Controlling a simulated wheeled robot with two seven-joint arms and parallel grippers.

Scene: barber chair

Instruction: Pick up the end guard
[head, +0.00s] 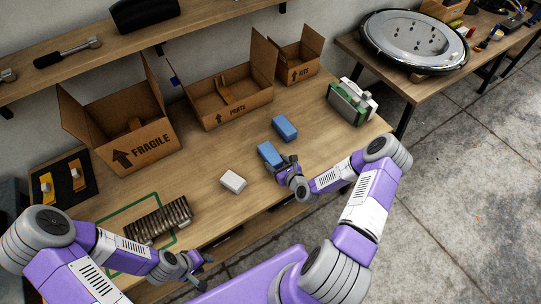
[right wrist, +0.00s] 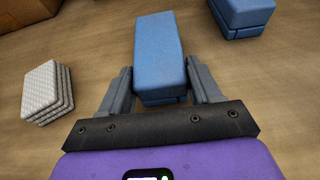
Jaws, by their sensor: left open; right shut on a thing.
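Two blue blocks lie on the wooden table; no label shows which thing is the end guard. The nearer blue block (head: 267,152) is between the fingers of my right gripper (head: 283,168), which is shut on it. In the right wrist view this blue block (right wrist: 160,50) reaches forward from between the two grey fingers, one on each side. The other blue block (head: 284,127) lies apart, farther back, and shows at the top right of the right wrist view (right wrist: 242,15). My left gripper (head: 203,270) is open and empty by the table's front edge.
A white stack (head: 232,181) lies left of the held block. Cardboard boxes (head: 140,130) line the back, and a green-and-white item (head: 350,102) stands at the right end.

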